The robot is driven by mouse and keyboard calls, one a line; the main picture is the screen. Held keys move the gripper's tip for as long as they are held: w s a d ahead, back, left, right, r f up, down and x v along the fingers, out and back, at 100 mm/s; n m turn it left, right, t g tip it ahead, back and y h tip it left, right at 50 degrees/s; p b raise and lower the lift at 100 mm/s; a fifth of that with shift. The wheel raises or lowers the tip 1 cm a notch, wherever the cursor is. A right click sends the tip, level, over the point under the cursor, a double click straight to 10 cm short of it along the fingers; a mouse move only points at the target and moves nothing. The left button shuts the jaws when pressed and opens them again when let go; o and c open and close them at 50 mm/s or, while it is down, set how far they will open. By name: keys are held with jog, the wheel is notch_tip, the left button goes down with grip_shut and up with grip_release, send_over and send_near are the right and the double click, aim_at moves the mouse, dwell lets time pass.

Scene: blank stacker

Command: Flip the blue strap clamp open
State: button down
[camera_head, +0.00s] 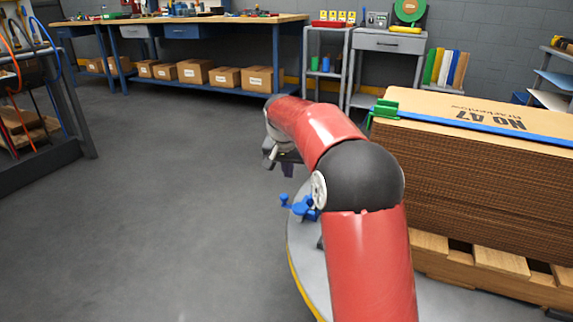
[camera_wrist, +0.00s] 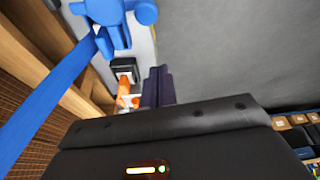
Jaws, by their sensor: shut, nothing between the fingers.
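My gripper (camera_head: 287,170) is above and a little left of the clamp in the head view. In the wrist view the gripper (camera_wrist: 158,86) has its dark fingers together, empty and apart from the clamp. How far the clamp's lever is turned is unclear.
A cardboard stack (camera_head: 480,180) on a wooden pallet (camera_head: 473,258) stands at the right, with the strap and a green corner piece (camera_head: 385,109) on top. The floor at left is clear.

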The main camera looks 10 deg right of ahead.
jog(key=shift+s+a+f+b, duration=0.25)
jog(key=shift+s+f, duration=0.15)
jog(key=shift+f, duration=0.2)
jog(key=shift+s+a+f+b, duration=0.2)
jog(key=shift+s+f, duration=0.25)
jog(key=shift+f, duration=0.15)
jog(key=shift+s+a+f+b, duration=0.15)
jog(key=shift+s+f+b, duration=0.1)
jog(key=shift+s+f, duration=0.25)
